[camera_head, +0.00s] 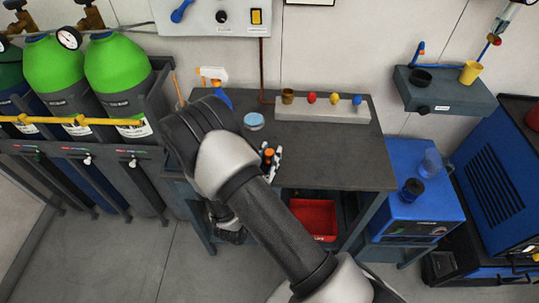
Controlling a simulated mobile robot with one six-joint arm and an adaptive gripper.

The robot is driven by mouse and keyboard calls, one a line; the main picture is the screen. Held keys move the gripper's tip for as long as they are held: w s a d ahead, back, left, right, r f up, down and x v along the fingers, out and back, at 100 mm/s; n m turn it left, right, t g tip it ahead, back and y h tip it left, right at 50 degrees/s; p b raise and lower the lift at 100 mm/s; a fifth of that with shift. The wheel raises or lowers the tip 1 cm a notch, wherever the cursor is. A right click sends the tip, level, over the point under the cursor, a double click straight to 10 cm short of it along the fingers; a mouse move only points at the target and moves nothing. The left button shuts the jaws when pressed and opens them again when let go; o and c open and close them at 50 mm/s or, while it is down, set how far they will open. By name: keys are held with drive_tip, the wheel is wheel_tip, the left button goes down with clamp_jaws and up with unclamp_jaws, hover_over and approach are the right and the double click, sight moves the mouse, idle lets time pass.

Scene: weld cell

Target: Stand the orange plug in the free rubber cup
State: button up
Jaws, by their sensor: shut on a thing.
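My gripper (270,160) is above the near part of the grey workbench, partly hidden by my arm. It is shut on the orange plug (268,153), whose orange top shows between the fingers. A pale grey rack (322,112) stands at the back of the bench, beyond and to the right of my gripper. It carries a brown cup-like piece (287,96) at its left end, then a red, a yellow and a blue top in a row. The brown piece shows no coloured top and looks empty, but it is small.
A light blue round lid or tin (254,121) lies left of the rack. A spray bottle (217,87) stands at the bench's back left. Green gas cylinders (118,65) are at the left. The bench top (350,160) is clear at the right. A red bin (313,218) sits below.

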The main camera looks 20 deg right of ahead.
drive_tip(key=shift+f, duration=0.4)
drive_tip(key=o, duration=0.6)
drive_tip(key=v, duration=1.1)
drive_tip(key=shift+b, duration=0.4)
idle(0.4)
